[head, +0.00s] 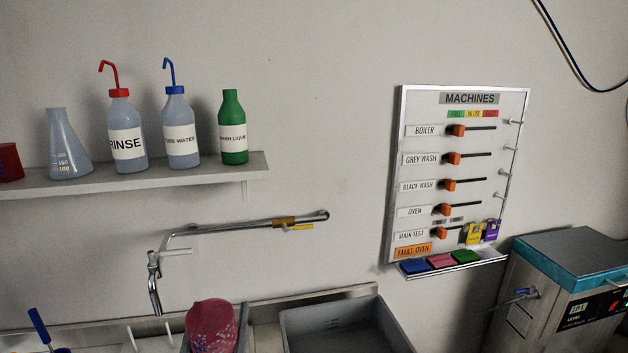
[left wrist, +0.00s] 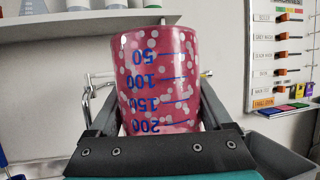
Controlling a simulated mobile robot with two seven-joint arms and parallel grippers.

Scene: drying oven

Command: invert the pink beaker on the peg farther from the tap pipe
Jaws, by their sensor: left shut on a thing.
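The pink beaker (head: 210,325) with pale spots is at the bottom of the head view. In the left wrist view the beaker (left wrist: 158,80) has its blue numbers upside down, with 50 above 200, so it is base up. My left gripper (left wrist: 158,115) is shut on it, one finger on each side. The tap pipe (head: 155,285) hangs from the wall left of the beaker. Two thin white pegs show low down, one at the left (head: 131,338) and one nearer the beaker (head: 168,327). Their bases are out of view. The beaker's rim is hidden.
A grey basin (head: 345,325) lies right of the beaker. A wall shelf (head: 140,180) with bottles and a flask is above the tap. A machines board (head: 460,180) hangs at the right, beside a metal bath (head: 575,270). A blue-handled tool (head: 40,325) stands at lower left.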

